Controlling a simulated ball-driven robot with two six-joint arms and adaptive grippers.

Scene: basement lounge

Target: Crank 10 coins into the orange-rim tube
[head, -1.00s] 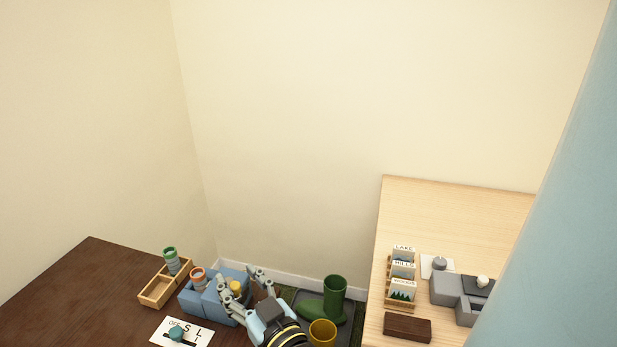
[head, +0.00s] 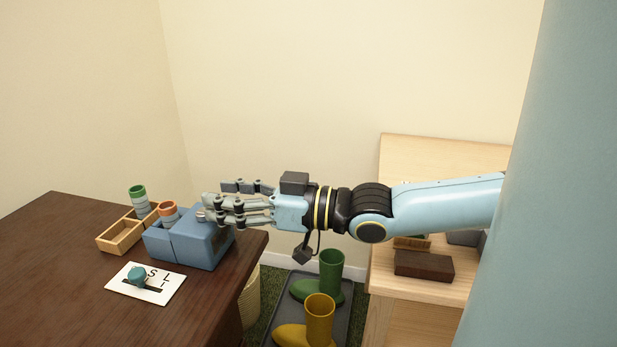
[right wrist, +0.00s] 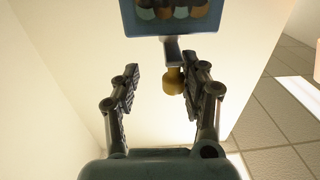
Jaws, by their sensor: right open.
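A blue coin box (head: 205,245) stands on the dark table. An orange-rim tube (head: 168,210) stands upright at its left side, and a green-rim tube (head: 138,195) stands behind it. My right gripper (head: 216,203) reaches in from the right at the box. Its open fingers (right wrist: 160,90) lie either side of the knob, apart from it. The hand hides the crank in the head view. My left gripper is out of view.
A wooden tray (head: 120,237) sits left of the box. Green (head: 331,268) and yellow (head: 319,315) boots stand on a floor mat. A pale table (head: 440,283) is at right.

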